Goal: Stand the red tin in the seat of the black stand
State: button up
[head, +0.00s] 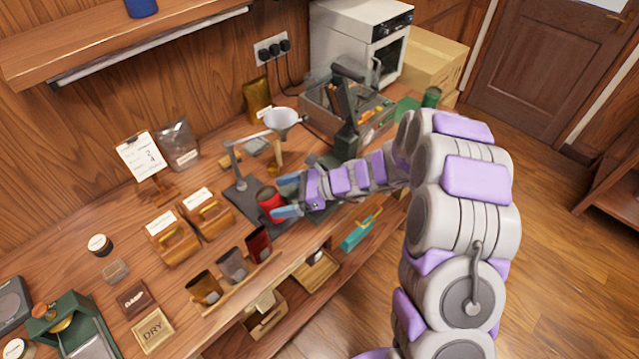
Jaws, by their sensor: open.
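The red tin (270,206) stands on the dark base of the black stand (238,186), below the white funnel (283,119) and a little nearer the table's front. It looks upright with its open top up. My gripper (281,197) comes in from the right. Its blue fingers are open, one on the far side and one on the near side of the tin. I cannot tell whether they touch it. The tin's foot and the seat are partly hidden by the near finger and tin.
A wooden rack (226,293) with three tins, one dark red, stands in front. Two wooden boxes (174,242) with white cards sit to the left. A dark press (352,138) stands behind my arm. The table's front edge runs close below the rack.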

jog(key=p+v, duration=0.2)
jog(key=v, duration=1)
jog(key=shift+d, duration=0.3)
jog(key=s+d+r+n+g+h, duration=0.1)
jog(key=s+r+n+g+h, duration=0.15)
jog(key=s+r+n, duration=0.4)
jog(key=s+r+n+g+h, duration=0.1)
jog(key=s+r+n+h, duration=0.2)
jog(key=s, duration=0.7)
jog(key=s+d+r+n+t+h, duration=0.2)
jog(key=s+d+n+h, duration=0.6)
jog(key=s+d, duration=0.6)
jog(key=s+r, duration=0.1)
jog(key=s, duration=0.2)
jog(key=shift+s+d, duration=0.15)
jog(key=shift+d, duration=0.05)
